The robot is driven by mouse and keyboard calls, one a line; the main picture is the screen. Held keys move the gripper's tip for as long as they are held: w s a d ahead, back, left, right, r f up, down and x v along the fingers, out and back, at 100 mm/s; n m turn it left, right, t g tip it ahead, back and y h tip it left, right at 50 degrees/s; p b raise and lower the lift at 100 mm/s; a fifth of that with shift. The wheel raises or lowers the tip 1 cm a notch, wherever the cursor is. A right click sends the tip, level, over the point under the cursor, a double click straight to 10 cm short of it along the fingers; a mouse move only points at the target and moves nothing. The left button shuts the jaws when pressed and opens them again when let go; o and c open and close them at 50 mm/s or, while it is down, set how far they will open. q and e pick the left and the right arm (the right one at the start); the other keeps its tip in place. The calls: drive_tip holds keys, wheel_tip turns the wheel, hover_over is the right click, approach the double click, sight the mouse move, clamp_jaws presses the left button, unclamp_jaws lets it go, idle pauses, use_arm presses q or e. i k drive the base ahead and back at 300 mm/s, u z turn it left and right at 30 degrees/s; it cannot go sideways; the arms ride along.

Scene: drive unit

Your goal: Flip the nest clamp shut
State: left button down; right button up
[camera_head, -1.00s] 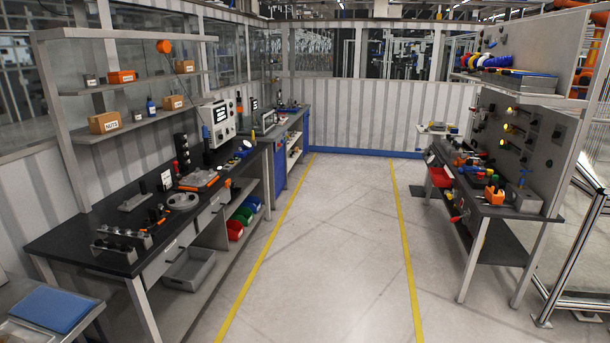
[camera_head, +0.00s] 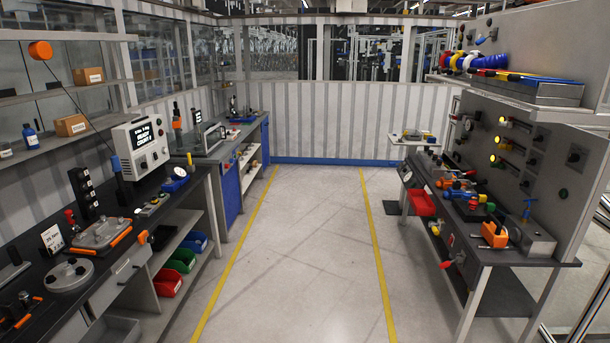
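I cannot pick out the nest clamp with certainty at this distance. On the left bench, a flat grey fixture with orange handles (camera_head: 102,235) lies near a round grey part (camera_head: 68,275). A small red-topped upright piece (camera_head: 70,218) stands behind the fixture. On the right bench, an orange clamp-like piece (camera_head: 494,235) and several small red, green and blue pieces (camera_head: 462,195) sit close together. Whether any clamp is open or shut is too small to tell. Neither of my grippers is in view.
A yellow-lined clear aisle (camera_head: 295,240) runs between the left bench (camera_head: 122,290) and the right bench (camera_head: 520,262). A grey box with a screen (camera_head: 142,145) stands on the left bench. Red, green and blue bins (camera_head: 180,262) sit below it. A ribbed wall (camera_head: 330,125) closes the far end.

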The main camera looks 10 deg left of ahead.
sight(67, 212)
drive_tip(key=u, duration=0.1)
drive_tip(key=i, duration=1.95)
drive_tip(key=u, duration=1.15)
drive_tip(key=i, duration=1.85)
drive_tip(key=u, duration=0.95)
drive_tip(key=i, duration=0.2)
drive_tip(key=z, duration=0.05)
